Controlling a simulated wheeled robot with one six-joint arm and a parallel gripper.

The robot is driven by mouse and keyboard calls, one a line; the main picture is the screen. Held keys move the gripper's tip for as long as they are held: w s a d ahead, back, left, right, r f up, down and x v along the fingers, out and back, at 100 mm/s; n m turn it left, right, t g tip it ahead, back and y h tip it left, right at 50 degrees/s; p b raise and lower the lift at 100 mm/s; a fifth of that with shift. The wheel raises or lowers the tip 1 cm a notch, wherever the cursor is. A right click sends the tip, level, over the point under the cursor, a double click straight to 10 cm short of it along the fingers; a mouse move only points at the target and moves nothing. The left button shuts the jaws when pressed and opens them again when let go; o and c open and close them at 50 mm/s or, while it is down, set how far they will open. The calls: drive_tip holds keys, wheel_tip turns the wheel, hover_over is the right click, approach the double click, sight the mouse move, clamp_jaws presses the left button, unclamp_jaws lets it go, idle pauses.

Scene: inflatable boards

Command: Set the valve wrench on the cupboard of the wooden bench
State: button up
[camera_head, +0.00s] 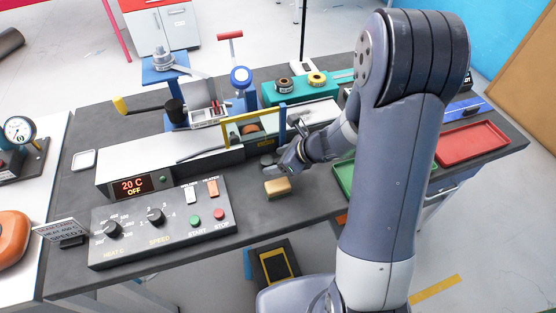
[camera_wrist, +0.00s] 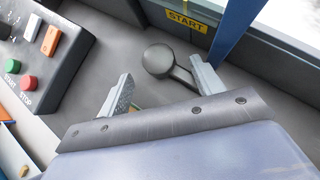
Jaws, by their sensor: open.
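A dark grey tool with a round flat head, probably the valve wrench (camera_wrist: 159,61), lies on the dark worktop beside the machine's START label. Its short handle runs towards the right finger in the wrist view. My gripper (camera_wrist: 161,72) is open, with its fingers spread on either side of the tool's head and nothing held. In the head view my gripper (camera_head: 274,163) is low over the worktop, in front of the long machine, and mostly hides the tool. I cannot make out a wooden bench with a cupboard in either view.
A tan block (camera_head: 277,187) lies just in front of my gripper. The control box (camera_head: 160,220) stands to the left, the long machine (camera_head: 175,160) behind. A green tray (camera_head: 343,178) and red tray (camera_head: 472,143) are to the right. A red-topped white cabinet (camera_head: 165,25) stands far back.

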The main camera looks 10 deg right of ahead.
sight(271, 161)
drive_tip(key=shift+x, duration=1.5)
drive_tip(key=c, duration=1.2)
